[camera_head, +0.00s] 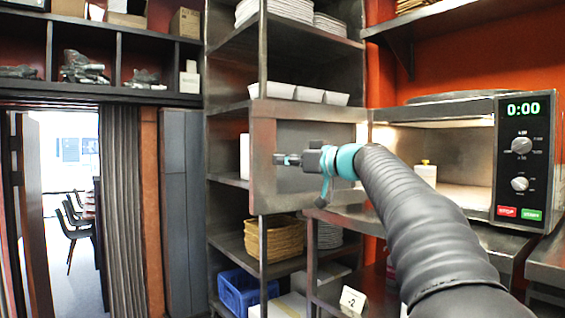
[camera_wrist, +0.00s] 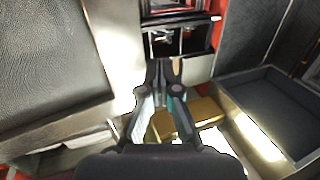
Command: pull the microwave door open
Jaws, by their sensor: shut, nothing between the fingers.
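The microwave (camera_head: 530,160) stands on a metal shelf at the right of the head view, with its lit inside showing. Its metal-framed door (camera_head: 262,185) stands wide open, swung out to the left of the opening. My gripper (camera_head: 279,159) is in front of the door panel in the head view and hides part of its middle. Whether it touches the door I cannot tell. In the wrist view my gripper (camera_wrist: 166,68) has its fingertips close together with nothing held between them. The door is not clearly identifiable in the wrist view.
A white container (camera_head: 426,172) stands inside the microwave. A tall metal rack (camera_head: 235,160) behind the door holds white trays, a wicker basket (camera_head: 272,240) and a blue crate (camera_head: 240,291). A small sign (camera_head: 353,301) stands below. An open doorway (camera_head: 70,200) is at the far left.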

